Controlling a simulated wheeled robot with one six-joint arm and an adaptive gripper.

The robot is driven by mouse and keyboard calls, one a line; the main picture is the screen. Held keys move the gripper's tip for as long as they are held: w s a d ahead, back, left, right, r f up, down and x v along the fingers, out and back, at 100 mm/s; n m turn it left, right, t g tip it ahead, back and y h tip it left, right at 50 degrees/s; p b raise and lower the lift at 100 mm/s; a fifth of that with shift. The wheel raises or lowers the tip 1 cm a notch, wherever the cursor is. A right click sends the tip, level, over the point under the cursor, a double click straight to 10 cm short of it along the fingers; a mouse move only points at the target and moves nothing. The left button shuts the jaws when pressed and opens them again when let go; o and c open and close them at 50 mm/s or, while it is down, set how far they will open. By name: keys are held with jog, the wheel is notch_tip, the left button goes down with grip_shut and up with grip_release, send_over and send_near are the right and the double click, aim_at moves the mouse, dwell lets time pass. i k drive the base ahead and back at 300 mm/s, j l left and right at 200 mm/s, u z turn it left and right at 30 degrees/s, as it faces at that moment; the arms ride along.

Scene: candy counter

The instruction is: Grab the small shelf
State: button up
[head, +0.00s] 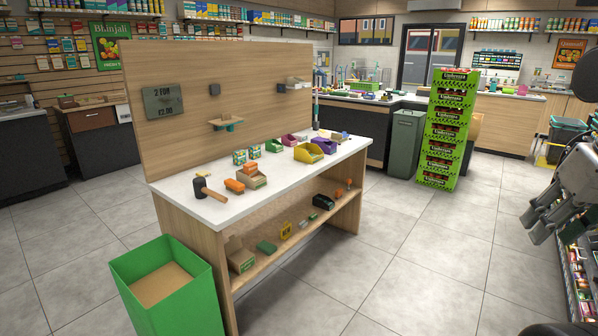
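A second small shelf (298,83), pale and whitish, sits higher near the panel's right end. I cannot tell which one the task means. My gripper (534,224) is at the far right of the head view, pointing down and left. Its two fingertips look apart with nothing between them. It is well away from both shelves, across open floor.
The white counter top (215,208) holds a mallet (208,188) and several small bins and boxes. A lower shelf (268,262) holds more items. A green open bin (160,290) stands front left. A green crate stack (447,130) stands behind. Tiled floor (420,250) right of the counter is clear.

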aim_at(226, 118)
jog(key=i+u, duration=0.15)
jog(key=i, duration=0.3)
jog(key=i+l+u, duration=0.15)
jog(key=i, duration=0.25)
jog(key=i+l+u, duration=0.15)
jog(key=i, duration=0.3)
jog(key=i+l+u, duration=0.1)
jog(key=i, duration=0.3)
jog(key=i+l+u, duration=1.3)
jog(key=l, duration=0.25)
